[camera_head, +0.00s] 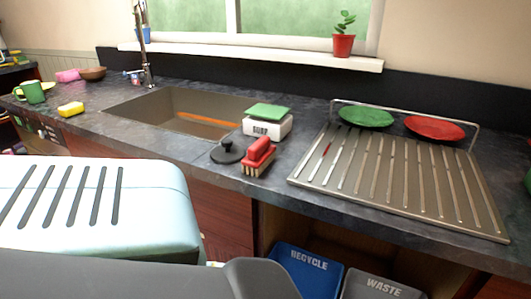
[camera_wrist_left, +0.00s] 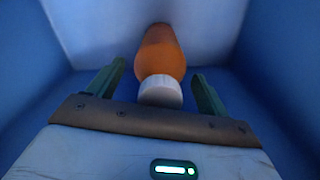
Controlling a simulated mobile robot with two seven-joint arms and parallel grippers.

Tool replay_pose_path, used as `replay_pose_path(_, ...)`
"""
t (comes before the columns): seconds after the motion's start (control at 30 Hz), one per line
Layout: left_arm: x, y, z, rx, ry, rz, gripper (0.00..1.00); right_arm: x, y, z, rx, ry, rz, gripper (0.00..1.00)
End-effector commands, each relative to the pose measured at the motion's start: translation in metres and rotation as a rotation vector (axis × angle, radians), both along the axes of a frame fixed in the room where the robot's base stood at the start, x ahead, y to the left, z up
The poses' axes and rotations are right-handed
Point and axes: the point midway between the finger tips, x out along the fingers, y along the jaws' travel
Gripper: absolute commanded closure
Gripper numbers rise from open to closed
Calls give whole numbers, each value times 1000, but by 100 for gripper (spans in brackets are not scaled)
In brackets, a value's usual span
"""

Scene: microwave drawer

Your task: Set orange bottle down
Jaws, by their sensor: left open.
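In the left wrist view an orange bottle (camera_wrist_left: 161,55) with a white cap (camera_wrist_left: 160,91) lies in a blue-walled space, its cap end towards me. My left gripper (camera_wrist_left: 160,80) is open, with one green finger on each side of the bottle's cap end. Gaps show between the fingers and the bottle. In the head view neither the bottle nor the left gripper's fingers show. My right gripper is not in view.
The blue recycle bin (camera_head: 308,268) and grey waste bin (camera_head: 380,286) stand under the counter. Above are the sink (camera_head: 185,112), a red brush (camera_head: 258,155), a soap box (camera_head: 266,125) and a drying rack (camera_head: 400,180) with two plates. Blue walls (camera_wrist_left: 285,60) flank the gripper closely.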

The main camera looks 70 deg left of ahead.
Motion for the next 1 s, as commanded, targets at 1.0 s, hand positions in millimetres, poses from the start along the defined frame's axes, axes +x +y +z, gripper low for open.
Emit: replay_pose_path(1.0,0,0,120,0,1,1,21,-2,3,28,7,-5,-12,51)
